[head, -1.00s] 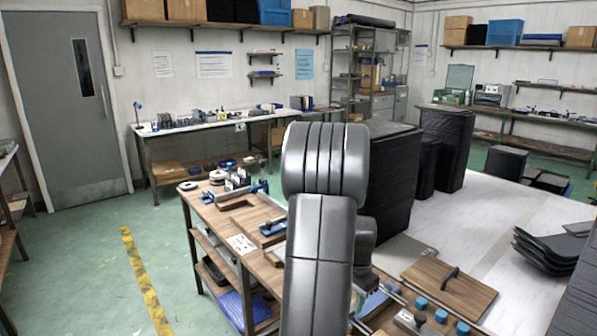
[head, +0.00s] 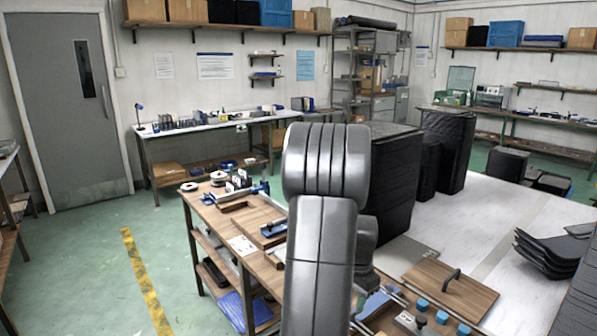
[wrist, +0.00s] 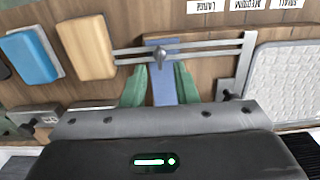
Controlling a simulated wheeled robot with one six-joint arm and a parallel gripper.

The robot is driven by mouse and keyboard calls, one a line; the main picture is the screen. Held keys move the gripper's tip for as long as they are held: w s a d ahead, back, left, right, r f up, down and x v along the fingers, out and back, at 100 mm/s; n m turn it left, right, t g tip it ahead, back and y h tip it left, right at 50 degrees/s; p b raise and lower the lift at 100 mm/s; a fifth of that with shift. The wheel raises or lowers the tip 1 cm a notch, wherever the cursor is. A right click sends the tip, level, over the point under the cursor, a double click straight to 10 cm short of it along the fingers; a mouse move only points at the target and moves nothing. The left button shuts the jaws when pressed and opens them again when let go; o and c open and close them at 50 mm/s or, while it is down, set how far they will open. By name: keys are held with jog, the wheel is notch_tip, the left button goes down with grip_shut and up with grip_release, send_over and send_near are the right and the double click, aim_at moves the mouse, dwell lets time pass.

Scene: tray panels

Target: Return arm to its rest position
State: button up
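My grey arm (head: 322,230) stands upright in the middle of the head view and hides part of the wooden bench (head: 240,215). My gripper is hidden in that view. In the wrist view, the dark gripper body with a green light fills the bottom. Two green fingers of my gripper (wrist: 161,84) stand apart, one on each side of a blue strip (wrist: 162,75). No held object shows between them. A metal rail with a knob (wrist: 160,55) crosses the wooden surface just beyond the fingers.
A blue block (wrist: 32,57) and a tan block (wrist: 85,48) lie left of the rail. A light textured panel (wrist: 288,82) lies right. In the head view, black stacks (head: 392,185), a wooden board with a handle (head: 450,289) and curved black panels (head: 545,254) are right of my arm.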

notch_tip(320, 180, up, 11)
notch_tip(320, 180, down, 14)
jog(key=shift+f, duration=0.1)
jog(key=shift+f+n, duration=0.15)
jog(key=shift+n, duration=0.15)
jog(key=n, duration=0.4)
jog(key=shift+n+p, duration=0.3)
jog(key=shift+p, duration=0.05)
jog(key=n, duration=0.3)
jog(key=shift+n+p, duration=0.35)
jog(key=shift+n, duration=0.05)
notch_tip(320, 180, up, 12)
jog(key=shift+f, duration=0.2)
jog(key=shift+s, duration=0.1)
